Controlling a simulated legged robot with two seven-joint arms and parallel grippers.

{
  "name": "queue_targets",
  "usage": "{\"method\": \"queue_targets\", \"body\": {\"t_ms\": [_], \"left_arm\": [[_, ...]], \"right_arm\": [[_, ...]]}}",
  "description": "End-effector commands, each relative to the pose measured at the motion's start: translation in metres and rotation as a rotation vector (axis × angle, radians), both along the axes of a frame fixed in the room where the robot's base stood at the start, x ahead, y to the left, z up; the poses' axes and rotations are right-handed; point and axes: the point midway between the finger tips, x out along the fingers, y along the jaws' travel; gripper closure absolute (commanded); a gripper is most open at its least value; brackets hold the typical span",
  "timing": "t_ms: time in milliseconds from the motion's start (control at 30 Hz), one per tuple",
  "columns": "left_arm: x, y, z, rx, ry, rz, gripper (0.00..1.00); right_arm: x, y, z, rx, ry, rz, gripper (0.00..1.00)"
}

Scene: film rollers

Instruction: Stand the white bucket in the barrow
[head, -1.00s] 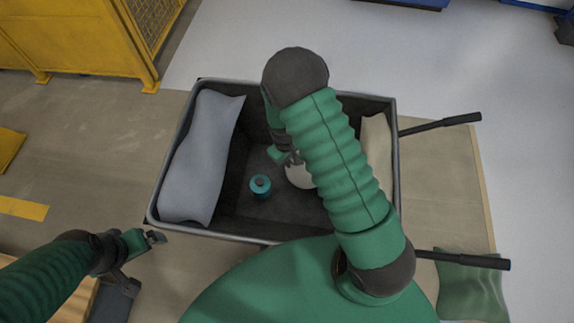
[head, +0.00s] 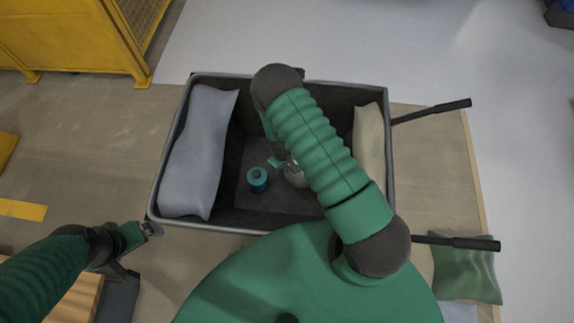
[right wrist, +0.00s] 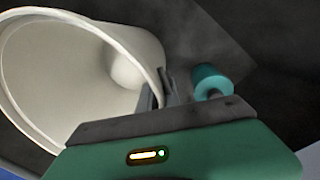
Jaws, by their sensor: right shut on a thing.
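The white bucket (right wrist: 60,65) fills the left of the right wrist view, its open mouth towards the camera. My right gripper (right wrist: 163,93) is shut on its rim. In the head view the bucket (head: 296,177) is mostly hidden behind my right arm, inside the outline of the dark grey barrow (head: 300,212). My right gripper (head: 279,161) is also inside the barrow there. I cannot tell whether the bucket touches the floor. My left gripper (head: 152,229) is empty outside the barrow's near left corner; its jaw opening is unclear.
A teal cylinder (head: 257,180) stands on the barrow floor just left of the bucket; it also shows in the right wrist view (right wrist: 212,80). A grey-blue sack (head: 200,150) lies along the left wall, a beige sack (head: 369,150) along the right. Handles (head: 455,242) stick out right.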

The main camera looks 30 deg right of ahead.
Motion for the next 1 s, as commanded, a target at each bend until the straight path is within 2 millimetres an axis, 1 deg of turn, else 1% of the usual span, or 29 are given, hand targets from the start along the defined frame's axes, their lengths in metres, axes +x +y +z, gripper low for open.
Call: {"method": "queue_targets", "body": {"t_ms": [67,100,233,467,567,667,767,900,1000], "left_arm": [[0.0,0.0,-0.002,0.0,0.0,0.0,0.05],[0.0,0.0,-0.001,0.0,0.0,0.0,0.05],[0.0,0.0,-0.001,0.0,0.0,0.0,0.05],[0.0,0.0,-0.001,0.0,0.0,0.0,0.05],[0.0,0.0,0.002,0.0,0.0,0.0,0.05],[0.0,0.0,0.004,0.0,0.0,0.0,0.05],[0.0,0.0,0.01,0.0,0.0,0.0,0.05],[0.0,0.0,0.016,0.0,0.0,0.0,0.05],[0.0,0.0,0.019,0.0,0.0,0.0,0.05]], "right_arm": [[0.0,0.0,-0.003,0.0,0.0,0.0,1.0],[0.0,0.0,-0.001,0.0,0.0,0.0,0.88],[0.0,0.0,-0.001,0.0,0.001,0.0,0.72],[0.0,0.0,-0.001,0.0,0.001,0.0,0.72],[0.0,0.0,0.003,0.0,0.0,0.0,0.72],[0.001,0.001,0.017,-0.001,-0.001,0.0,0.72],[0.0,0.004,0.041,-0.001,-0.002,0.0,0.72],[0.0,0.009,0.079,0.0,-0.003,0.0,0.72],[-0.001,0.012,0.1,0.0,-0.002,0.001,0.72]]}}
